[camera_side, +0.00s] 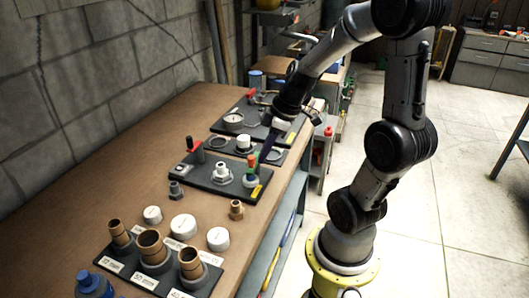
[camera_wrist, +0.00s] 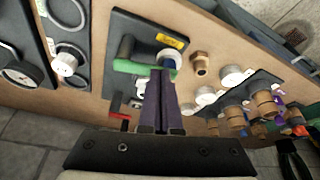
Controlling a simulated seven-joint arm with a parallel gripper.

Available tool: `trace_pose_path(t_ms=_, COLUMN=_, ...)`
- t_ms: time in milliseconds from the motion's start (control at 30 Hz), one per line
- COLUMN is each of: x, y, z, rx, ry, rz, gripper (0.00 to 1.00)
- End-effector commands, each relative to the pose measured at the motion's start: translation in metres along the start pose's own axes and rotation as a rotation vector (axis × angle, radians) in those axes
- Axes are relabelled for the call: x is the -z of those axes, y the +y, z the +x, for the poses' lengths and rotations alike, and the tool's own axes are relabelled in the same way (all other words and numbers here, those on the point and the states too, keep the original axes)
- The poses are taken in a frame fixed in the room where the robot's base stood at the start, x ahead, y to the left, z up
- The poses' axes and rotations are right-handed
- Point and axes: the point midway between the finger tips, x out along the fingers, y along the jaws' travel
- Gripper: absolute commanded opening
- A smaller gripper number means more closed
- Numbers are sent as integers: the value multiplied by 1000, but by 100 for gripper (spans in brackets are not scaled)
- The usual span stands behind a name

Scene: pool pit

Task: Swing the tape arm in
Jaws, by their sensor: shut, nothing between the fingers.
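The green arm (camera_wrist: 138,67), which I take to be the tape arm, lies across the dark fitting board (camera_wrist: 190,32) in the wrist view. In the side view a small green piece (camera_side: 251,168) shows at the board's right end, near the white-grey threaded fitting (camera_side: 221,171). My gripper (camera_wrist: 161,74) is shut and empty, its purple fingers pointing down at the arm's right part. It also shows in the side view (camera_side: 262,157). I cannot tell whether the fingertips touch the arm.
A red handle (camera_side: 196,150) stands at the board's left end. Brown pipe stubs (camera_side: 151,245) on a labelled rack, white caps (camera_side: 183,226) and a brass fitting (camera_side: 236,209) lie nearer. A gauge board (camera_side: 234,120) is behind. The bench's left side (camera_side: 120,165) is clear.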

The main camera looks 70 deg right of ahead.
Motion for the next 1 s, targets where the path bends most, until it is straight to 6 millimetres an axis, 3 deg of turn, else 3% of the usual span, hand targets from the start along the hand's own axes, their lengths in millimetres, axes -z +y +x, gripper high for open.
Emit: trace_pose_path(t_ms=1000, x=15, y=-5, z=6, rx=-89, ry=1, rz=227, gripper=0)
